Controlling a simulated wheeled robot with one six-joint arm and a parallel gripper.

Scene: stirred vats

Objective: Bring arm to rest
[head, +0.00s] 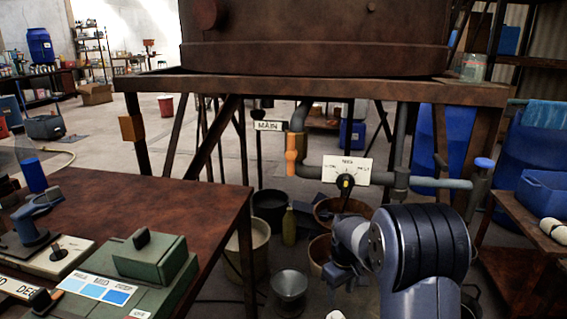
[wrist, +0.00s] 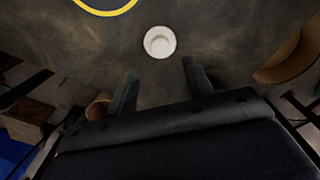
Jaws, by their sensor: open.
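My arm (head: 425,245) is in the lower right of the head view, bent in front of the rusty stand. My gripper (wrist: 158,82) shows in the wrist view with its two dark fingers apart and nothing between them. In the head view the gripper (head: 343,276) is small and partly hidden by my arm. A white round cup-like thing (wrist: 159,42) lies beyond the fingertips in the wrist view, apart from them.
A rusty table (head: 150,200) with a green box (head: 155,258) is at left. The vat stand (head: 320,88) carries a pipe and a dial plate (head: 347,170). Buckets (head: 290,285) stand below. A wooden bench (head: 525,215) with a blue bin (head: 545,192) is at right.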

